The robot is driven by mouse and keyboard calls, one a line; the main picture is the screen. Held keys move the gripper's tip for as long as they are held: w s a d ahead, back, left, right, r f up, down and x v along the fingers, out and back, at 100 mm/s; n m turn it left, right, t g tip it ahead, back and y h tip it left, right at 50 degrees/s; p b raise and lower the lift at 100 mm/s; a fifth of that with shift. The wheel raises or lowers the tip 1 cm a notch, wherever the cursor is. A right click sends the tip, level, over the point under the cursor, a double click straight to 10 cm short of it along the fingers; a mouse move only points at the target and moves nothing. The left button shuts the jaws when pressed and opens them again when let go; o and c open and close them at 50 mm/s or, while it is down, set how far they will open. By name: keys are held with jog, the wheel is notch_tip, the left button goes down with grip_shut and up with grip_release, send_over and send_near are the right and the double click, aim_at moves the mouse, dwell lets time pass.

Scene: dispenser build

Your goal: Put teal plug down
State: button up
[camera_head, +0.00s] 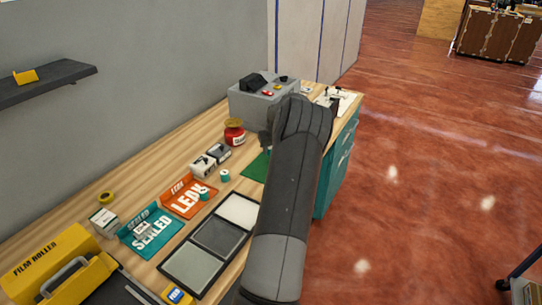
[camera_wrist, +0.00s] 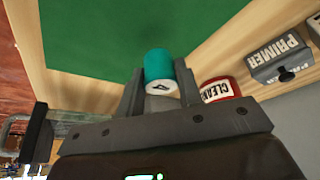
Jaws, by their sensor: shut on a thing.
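A teal plug (camera_wrist: 158,64) with a white lower part and a dark mark sits between the two fingers of my gripper (camera_wrist: 159,84) in the wrist view. The fingers are shut on its sides. A green mat (camera_wrist: 90,30) lies beyond the plug; I cannot tell whether the plug touches it. In the head view my arm hides the held plug and most of the gripper. The green mat (camera_head: 255,167) shows there just left of my arm. Two other small teal pieces stand on the bench, one near the mat (camera_head: 225,175) and one by the orange LEAK card (camera_head: 204,195).
A red cleaner can (camera_wrist: 220,88) and a grey PRIMER box (camera_wrist: 277,54) stand right of the gripper in the wrist view. In the head view, a grey machine (camera_head: 258,102) stands behind the mat. A teal SEALED card (camera_head: 150,232) and a three-panel tray (camera_head: 172,266) lie nearer.

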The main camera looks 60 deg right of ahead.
jog(key=s+r, duration=0.6)
jog(key=s, duration=0.4)
jog(key=w+a+f+n, duration=0.1)
jog(key=w+a+f, duration=0.1)
jog(key=w, duration=0.4)
jog(key=w+a+f+n, duration=0.1)
jog(key=w+a, duration=0.2)
jog(key=w, duration=0.3)
jog(key=w+a+f+n+t+y, duration=0.1)
jog(key=w+a+f+n, duration=0.1)
jog(key=w, duration=0.5)
jog(key=shift+a+f, duration=0.35)
jog(key=shift+w+f, duration=0.35)
jog(key=shift+w, duration=0.15)
jog(key=shift+f, duration=1.9)
jog(key=shift+f, duration=0.15)
jog(key=o, duration=1)
